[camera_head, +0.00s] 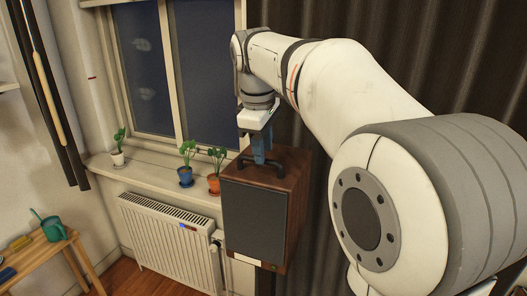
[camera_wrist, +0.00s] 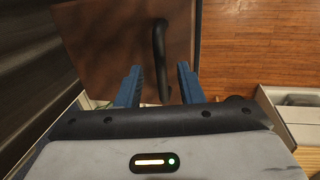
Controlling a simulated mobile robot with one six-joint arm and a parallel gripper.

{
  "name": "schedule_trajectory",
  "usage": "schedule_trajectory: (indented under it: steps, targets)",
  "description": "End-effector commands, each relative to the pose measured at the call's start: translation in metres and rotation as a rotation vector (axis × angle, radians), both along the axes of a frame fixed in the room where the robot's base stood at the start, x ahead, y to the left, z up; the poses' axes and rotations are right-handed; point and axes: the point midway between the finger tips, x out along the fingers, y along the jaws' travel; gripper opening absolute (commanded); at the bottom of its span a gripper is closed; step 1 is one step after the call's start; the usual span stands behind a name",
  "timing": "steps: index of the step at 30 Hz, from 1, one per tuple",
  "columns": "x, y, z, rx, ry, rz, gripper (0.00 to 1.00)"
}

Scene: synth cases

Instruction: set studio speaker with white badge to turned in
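The studio speaker (camera_head: 257,219) has a brown wooden cabinet, a dark grey front and a white badge (camera_head: 247,260) low on that front. Its front faces toward the lower left in the head view. A dark bar handle (camera_head: 273,168) stands on its top. In the wrist view the speaker's brown top (camera_wrist: 110,35) fills the upper left, and the handle (camera_wrist: 159,50) runs between my fingers. My gripper (camera_head: 260,157) points down at the handle. Its blue fingers (camera_wrist: 159,78) are apart, one on each side, with gaps to the handle.
A windowsill (camera_head: 145,171) with several small potted plants and a white radiator (camera_head: 165,240) lie left of the speaker. A dark curtain (camera_head: 310,120) hangs behind it. A wooden table (camera_head: 40,258) with a green watering can (camera_head: 54,229) stands at far left.

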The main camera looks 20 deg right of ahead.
Motion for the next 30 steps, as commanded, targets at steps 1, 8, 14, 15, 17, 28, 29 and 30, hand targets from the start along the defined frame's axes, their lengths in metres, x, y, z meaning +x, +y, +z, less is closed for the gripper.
schedule_trajectory:
  steps: [1,8,14,15,17,28,29,30]
  targets:
    - [0.0,0.0,-0.006,0.0,0.002,0.002,0.34]
    - [0.003,0.001,-0.017,0.0,-0.001,0.005,0.34]
    - [0.003,0.001,-0.017,0.0,-0.001,0.006,0.33]
    - [0.003,0.001,-0.017,0.0,-0.001,0.006,0.3]
    - [0.003,0.001,-0.017,0.0,-0.001,0.006,0.25]
    - [0.002,0.002,-0.017,0.0,0.0,0.007,0.0]
    - [0.002,0.002,-0.017,0.001,0.0,0.007,0.0]
    - [0.002,0.002,-0.017,0.001,0.0,0.007,0.0]
